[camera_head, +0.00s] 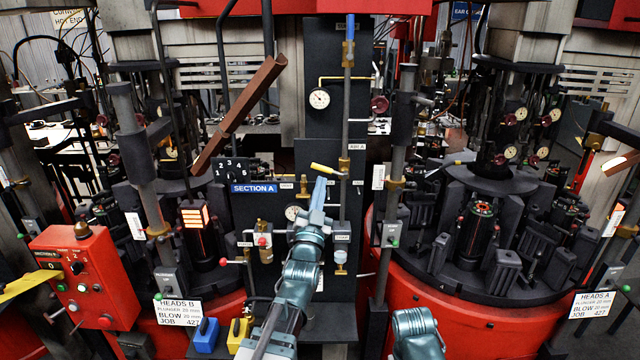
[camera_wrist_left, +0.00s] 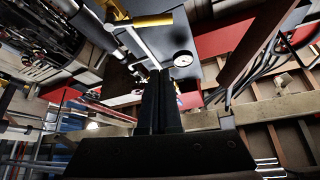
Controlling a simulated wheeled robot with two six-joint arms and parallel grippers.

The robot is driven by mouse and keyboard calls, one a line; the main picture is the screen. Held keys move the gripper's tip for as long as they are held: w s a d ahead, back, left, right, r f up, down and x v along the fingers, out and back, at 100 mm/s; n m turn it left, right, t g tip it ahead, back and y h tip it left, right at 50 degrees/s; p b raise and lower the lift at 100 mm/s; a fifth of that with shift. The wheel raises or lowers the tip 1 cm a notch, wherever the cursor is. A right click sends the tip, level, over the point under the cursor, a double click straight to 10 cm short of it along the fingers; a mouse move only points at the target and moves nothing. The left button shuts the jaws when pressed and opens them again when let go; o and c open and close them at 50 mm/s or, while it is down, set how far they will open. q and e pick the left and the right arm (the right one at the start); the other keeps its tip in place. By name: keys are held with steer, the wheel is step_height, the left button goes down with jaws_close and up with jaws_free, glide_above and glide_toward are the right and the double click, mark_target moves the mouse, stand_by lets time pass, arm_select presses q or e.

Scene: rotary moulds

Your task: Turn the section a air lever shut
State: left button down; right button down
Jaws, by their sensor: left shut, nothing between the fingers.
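The air lever (camera_head: 325,168) has a yellow handle. In the head view it sticks out to the left of the vertical pipe (camera_head: 346,110), tilted slightly down towards it, right of the blue SECTION A sign (camera_head: 254,188). My left gripper (camera_head: 321,184) is just below the handle, its fingers shut and empty. In the left wrist view the shut dark fingers (camera_wrist_left: 160,75) point up the picture, and a yellow handle (camera_wrist_left: 152,20) shows beyond their tips, apart from them. Whether the gripper touches the lever in the head view is hard to tell. My right gripper is not visible.
A pressure gauge (camera_head: 292,212) sits left of my left gripper, and another gauge (camera_head: 319,98) is above. A red-knobbed valve (camera_head: 262,241) is lower left. A rusty chute (camera_head: 238,115) slants down at upper left. Mould machinery (camera_head: 480,230) stands on the right.

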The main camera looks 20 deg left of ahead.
mark_target(321, 168)
arm_select(q)
steer(key=w, duration=0.2)
steer(key=w+a+r, duration=0.1)
steer(key=w, duration=0.2)
steer(key=w+p, duration=0.1)
steer(key=w, duration=0.2)
steer(key=shift+w+a+r, duration=0.2)
steer(key=shift+a, duration=0.15)
steer(key=shift+a+f+b, duration=0.2)
steer(key=shift+f+b, duration=0.1)
steer(key=shift+f, duration=0.05)
steer(key=f+n+y+b, duration=0.1)
steer(key=n+y+b, duration=0.1)
steer(key=n, duration=0.1)
steer(key=shift+a+f+n+y, duration=0.2)
steer(key=shift+f+n+y, duration=0.1)
steer(key=shift+f, duration=0.05)
steer(key=shift+a+f+n+y+b, duration=0.2)
steer(key=shift+f+n+y+b, duration=0.25)
steer(key=shift+n+b, duration=0.25)
steer(key=shift+r, duration=0.1)
